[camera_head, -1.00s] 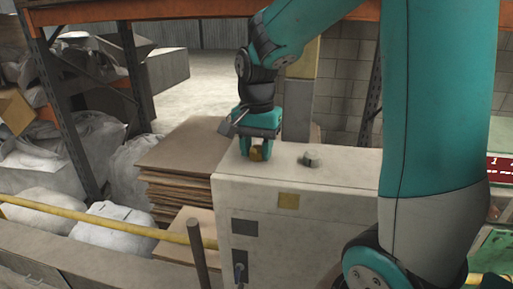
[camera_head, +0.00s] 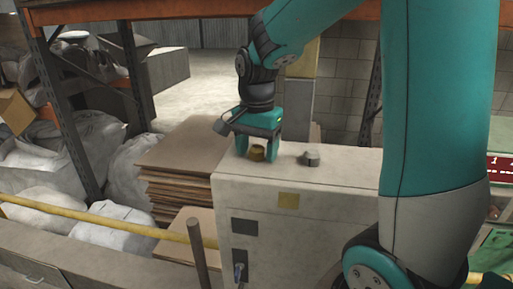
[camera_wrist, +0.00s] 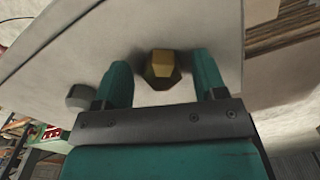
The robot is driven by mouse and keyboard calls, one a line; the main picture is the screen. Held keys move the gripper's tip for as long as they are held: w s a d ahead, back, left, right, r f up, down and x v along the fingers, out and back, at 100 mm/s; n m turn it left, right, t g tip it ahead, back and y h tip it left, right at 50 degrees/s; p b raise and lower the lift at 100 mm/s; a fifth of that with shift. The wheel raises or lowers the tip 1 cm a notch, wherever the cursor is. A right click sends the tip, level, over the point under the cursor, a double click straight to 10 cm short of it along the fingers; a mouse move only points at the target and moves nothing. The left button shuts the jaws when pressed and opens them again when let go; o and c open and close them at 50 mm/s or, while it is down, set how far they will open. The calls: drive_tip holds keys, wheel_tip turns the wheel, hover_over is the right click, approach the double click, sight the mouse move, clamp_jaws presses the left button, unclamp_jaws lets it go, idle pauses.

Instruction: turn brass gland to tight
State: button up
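The brass gland (camera_head: 257,153) stands on the top of a pale grey cabinet, near its left end. It shows as a faceted brass nut (camera_wrist: 160,66) in the wrist view. My gripper (camera_head: 257,157) points down over it, one finger on each side. In the wrist view my gripper (camera_wrist: 162,76) is open, with a visible gap between each finger and the gland. I cannot tell from the frames how tight the gland is.
A grey knob (camera_head: 311,159) sits on the cabinet (camera_head: 335,180) top to the right of the gland. A stack of brown sheets (camera_head: 177,165) stands left of the cabinet. A yellow rail (camera_head: 120,228) runs in front.

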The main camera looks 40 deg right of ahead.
sight(257, 147)
drive_tip(key=shift+r, duration=0.1)
wheel_tip(257, 147, up, 17)
drive_tip(key=b, duration=0.3)
drive_tip(key=shift+r, duration=0.1)
idle(0.5)
